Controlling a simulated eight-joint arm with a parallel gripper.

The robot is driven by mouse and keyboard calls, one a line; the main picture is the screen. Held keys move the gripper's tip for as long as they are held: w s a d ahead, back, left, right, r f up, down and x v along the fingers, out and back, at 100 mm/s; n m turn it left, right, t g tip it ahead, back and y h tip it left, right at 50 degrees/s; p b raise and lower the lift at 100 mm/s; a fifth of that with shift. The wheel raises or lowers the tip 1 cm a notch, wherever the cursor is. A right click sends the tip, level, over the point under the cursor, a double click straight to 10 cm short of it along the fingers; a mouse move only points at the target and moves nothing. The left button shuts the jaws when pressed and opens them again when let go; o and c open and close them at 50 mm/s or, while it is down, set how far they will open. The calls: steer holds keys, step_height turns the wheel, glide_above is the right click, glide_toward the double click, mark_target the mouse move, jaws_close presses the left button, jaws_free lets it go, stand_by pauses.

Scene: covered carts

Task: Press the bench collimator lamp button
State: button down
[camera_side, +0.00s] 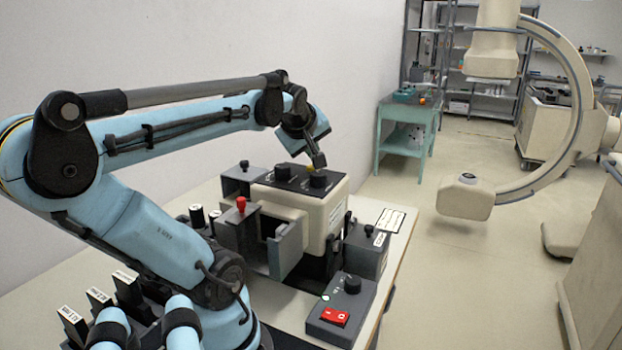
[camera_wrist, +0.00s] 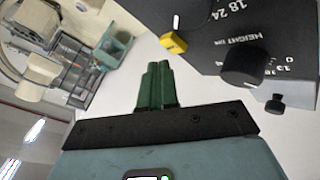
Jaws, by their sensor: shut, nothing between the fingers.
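The bench collimator (camera_side: 310,207) is a beige box with a black top panel that carries dark knobs. A small yellow button (camera_wrist: 173,42) sits at the panel's edge in the wrist view. A bit of yellow also shows beside the fingertips in the side view. My gripper (camera_side: 319,162) is over the right part of the collimator top, pointing down. In the wrist view its fingers (camera_wrist: 157,66) are together and empty, with the yellow button just beyond the tips and slightly right. I cannot tell whether they touch it.
A black knob (camera_wrist: 243,66) marked HEIGHT stands right of the button. A red-topped knob (camera_side: 241,203) is at the collimator's front left. A control box with a red rocker switch (camera_side: 334,317) lies near the bench's right edge. Several labelled black blocks stand front left.

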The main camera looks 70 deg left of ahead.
steer(key=shift+f, duration=0.1)
steer(key=shift+f, duration=0.35)
steer(key=shift+f, duration=0.35)
stand_by(1.0)
steer(key=shift+r, duration=0.8)
steer(key=shift+r, duration=2.5)
step_height(320, 180, up, 7)
glide_above(311, 168)
